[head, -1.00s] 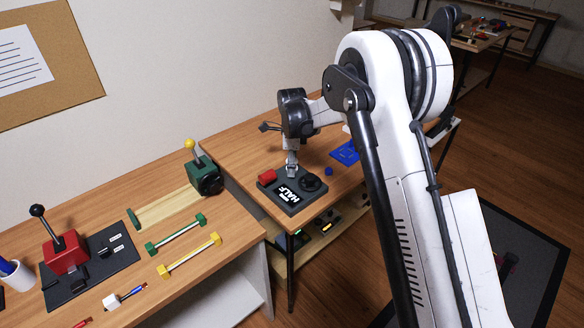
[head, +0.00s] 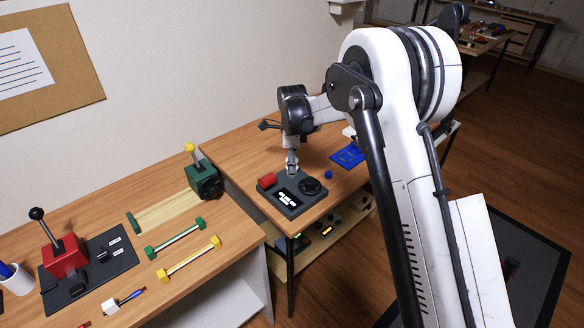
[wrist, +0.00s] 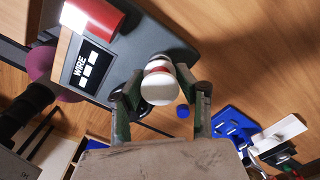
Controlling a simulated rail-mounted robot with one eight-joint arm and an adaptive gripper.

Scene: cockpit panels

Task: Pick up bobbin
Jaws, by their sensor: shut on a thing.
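A small white piece with a red and brown band, which looks like the bobbin (wrist: 158,86), is between my fingers in the wrist view. My gripper (wrist: 160,95) is shut on it, with one finger on each side. In the head view my gripper (head: 291,168) points down over the back edge of a dark grey device (head: 296,211). The bobbin is too small to make out there.
A small blue round piece (head: 329,174) and a blue plate (head: 347,155) lie right of the device. A green machine with a yellow-knobbed lever (head: 203,178) stands on the left table, near green and yellow bars. The wood behind the device is clear.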

